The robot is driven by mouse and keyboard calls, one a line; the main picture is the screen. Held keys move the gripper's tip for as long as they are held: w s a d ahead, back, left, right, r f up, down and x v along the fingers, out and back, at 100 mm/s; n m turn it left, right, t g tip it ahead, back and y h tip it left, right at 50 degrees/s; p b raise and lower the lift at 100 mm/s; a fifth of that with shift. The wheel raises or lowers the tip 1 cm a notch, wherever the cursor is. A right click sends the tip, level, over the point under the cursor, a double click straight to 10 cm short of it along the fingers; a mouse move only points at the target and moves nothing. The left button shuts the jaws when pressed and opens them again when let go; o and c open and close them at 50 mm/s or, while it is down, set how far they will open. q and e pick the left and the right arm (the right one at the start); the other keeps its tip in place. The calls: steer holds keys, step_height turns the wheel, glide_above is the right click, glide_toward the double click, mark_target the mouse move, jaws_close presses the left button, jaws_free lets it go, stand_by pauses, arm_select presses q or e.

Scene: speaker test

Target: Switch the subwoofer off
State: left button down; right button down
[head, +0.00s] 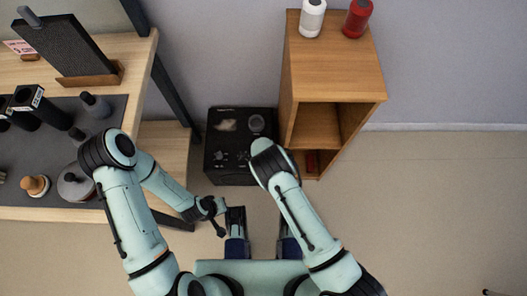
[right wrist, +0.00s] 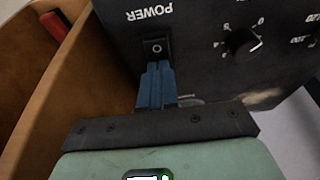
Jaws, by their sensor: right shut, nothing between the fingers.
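The subwoofer (head: 225,172) is a black box on the floor, left of the wooden cabinet. In the right wrist view its black panel (right wrist: 205,75) shows upside down, with a POWER label and a small black rocker switch (right wrist: 156,47) marked with a circle. My right gripper (right wrist: 155,68) is shut and empty, its blue fingertips right at the lower edge of the switch; I cannot tell if they touch. In the head view my right arm hides that gripper and part of the subwoofer. My left gripper (head: 214,216) hangs low, left of the subwoofer's front; its fingers are unclear.
A wooden cabinet (head: 335,75) with white and red bottles on top stands close to the subwoofer's right side. A wooden table (head: 140,75) with several items is on the left. A knob (right wrist: 242,43) sits right of the switch.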

steer(key=shift+f, duration=0.25)
steer(key=shift+r, duration=0.1)
arm_select(q)
steer(key=shift+w+a+f, duration=0.2)
steer(key=shift+w+f, duration=0.05)
steer(key=shift+w, duration=0.1)
steer(key=shift+r, duration=0.1)
arm_select(e)
steer(key=shift+s, duration=0.15)
steer(key=shift+s+r+p, duration=0.1)
steer(key=shift+s+p, duration=0.4)
steer(key=shift+s, duration=0.2)
arm_select(q)
steer(key=shift+r, duration=0.55)
